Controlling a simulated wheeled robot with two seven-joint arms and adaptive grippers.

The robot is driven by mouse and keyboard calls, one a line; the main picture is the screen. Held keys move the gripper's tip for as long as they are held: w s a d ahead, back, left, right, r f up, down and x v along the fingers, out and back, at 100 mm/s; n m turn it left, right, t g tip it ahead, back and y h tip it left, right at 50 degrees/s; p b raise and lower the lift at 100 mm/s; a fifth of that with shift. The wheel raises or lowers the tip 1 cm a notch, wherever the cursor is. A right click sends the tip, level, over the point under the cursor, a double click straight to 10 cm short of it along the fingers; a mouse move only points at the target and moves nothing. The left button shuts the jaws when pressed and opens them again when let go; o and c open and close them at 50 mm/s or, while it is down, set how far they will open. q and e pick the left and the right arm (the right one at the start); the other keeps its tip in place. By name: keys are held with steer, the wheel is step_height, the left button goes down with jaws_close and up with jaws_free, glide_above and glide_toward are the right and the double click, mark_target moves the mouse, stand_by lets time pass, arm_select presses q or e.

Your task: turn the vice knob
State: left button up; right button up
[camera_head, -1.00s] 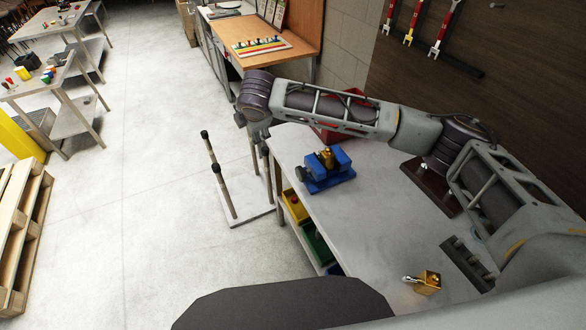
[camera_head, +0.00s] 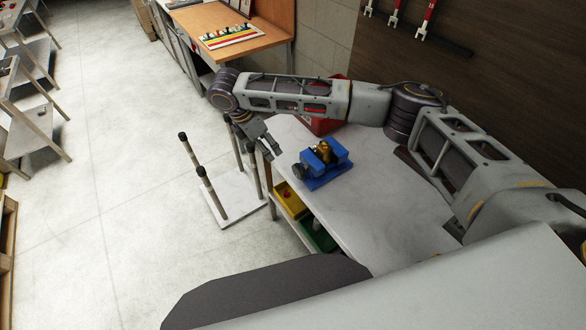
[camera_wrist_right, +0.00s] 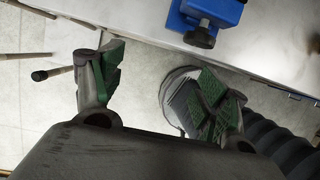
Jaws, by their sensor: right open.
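The blue vice (camera_head: 325,168) sits on the grey workbench, with a brass piece (camera_head: 324,151) in its jaws. Its dark knob (camera_head: 299,171) faces left, toward the bench edge. My right gripper (camera_head: 271,150) is just left of the knob, apart from it and above the bench edge. In the right wrist view, the vice (camera_wrist_right: 213,10) and its knob (camera_wrist_right: 201,37) show at the top, beyond the open green-padded fingers (camera_wrist_right: 155,85). Nothing is between the fingers. My left gripper is not in view.
The workbench top (camera_head: 365,215) is clear in front of the vice. A red bin (camera_head: 322,125) stands behind it, under my right arm. Yellow (camera_head: 290,204) and green (camera_head: 316,236) bins sit below the top. A stand with upright posts (camera_head: 225,212) is on the floor at left.

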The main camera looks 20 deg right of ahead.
mark_target(295, 168)
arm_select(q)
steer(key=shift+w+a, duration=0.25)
arm_select(e)
steer(key=s+d+g, duration=0.1)
steer(key=s+d+r+g+h, duration=0.1)
steer(key=d, duration=0.1)
steer(key=shift+s+r, duration=0.15)
steer(key=shift+s, duration=0.25)
steer(key=shift+b+x, duration=0.35)
steer(key=shift+x, duration=3.95)
arm_select(q)
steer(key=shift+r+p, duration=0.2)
steer(key=shift+p, duration=0.35)
arm_select(e)
steer(key=shift+d+x, duration=0.15)
steer(key=shift+x, duration=1.15)
steer(key=shift+d+x, duration=0.15)
steer(key=shift+x, duration=1.15)
steer(key=shift+r, duration=0.1)
